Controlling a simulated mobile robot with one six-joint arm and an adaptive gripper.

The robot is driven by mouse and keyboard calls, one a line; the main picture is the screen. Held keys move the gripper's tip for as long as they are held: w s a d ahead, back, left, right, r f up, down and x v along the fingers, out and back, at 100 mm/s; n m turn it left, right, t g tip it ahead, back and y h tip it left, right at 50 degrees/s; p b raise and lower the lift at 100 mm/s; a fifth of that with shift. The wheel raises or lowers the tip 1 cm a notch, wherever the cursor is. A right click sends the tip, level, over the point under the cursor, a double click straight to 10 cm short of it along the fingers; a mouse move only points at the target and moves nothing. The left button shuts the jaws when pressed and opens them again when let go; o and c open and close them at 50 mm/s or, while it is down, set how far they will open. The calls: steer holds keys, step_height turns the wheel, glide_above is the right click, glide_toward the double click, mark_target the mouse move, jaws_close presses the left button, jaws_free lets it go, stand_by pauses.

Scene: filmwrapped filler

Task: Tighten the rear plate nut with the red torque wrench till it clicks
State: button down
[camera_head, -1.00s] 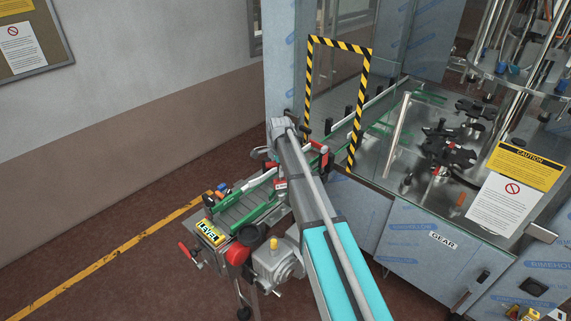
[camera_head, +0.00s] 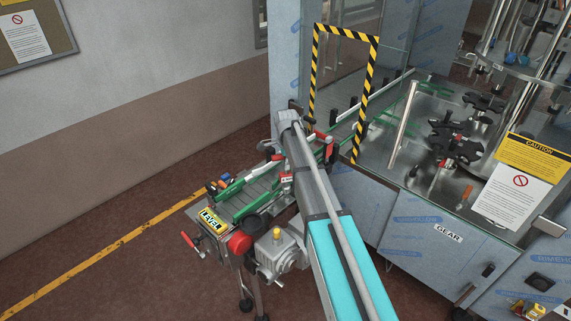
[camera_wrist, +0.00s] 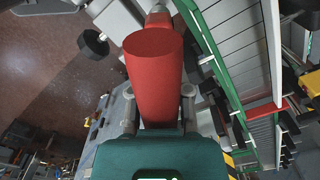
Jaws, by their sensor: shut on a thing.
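In the wrist view my gripper (camera_wrist: 158,108) is shut on a thick red cylindrical handle, taken to be the red torque wrench (camera_wrist: 153,75). The handle points away from the dark teal gripper body, and its far end narrows near the top edge of the picture. The wrench's working end is not clearly visible. In the head view my arm reaches over the conveyor and hides the gripper and most of what it holds. I cannot pick out the rear plate nut in either view.
A green-railed conveyor (camera_head: 262,187) runs into the machine through a yellow-black striped frame (camera_head: 346,32). A red knob (camera_head: 239,243), a grey motor (camera_head: 279,256) and a LEVEL label (camera_head: 211,218) are at its near end. Floor at left is clear.

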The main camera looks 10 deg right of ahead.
mark_target(286, 173)
steer(key=shift+f+b, duration=1.05)
steer(key=shift+f, duration=0.25)
steer(key=shift+f+b, duration=1.1)
stand_by(0.3)
steer(key=shift+m, duration=1.9)
steer(key=shift+m, duration=1.3)
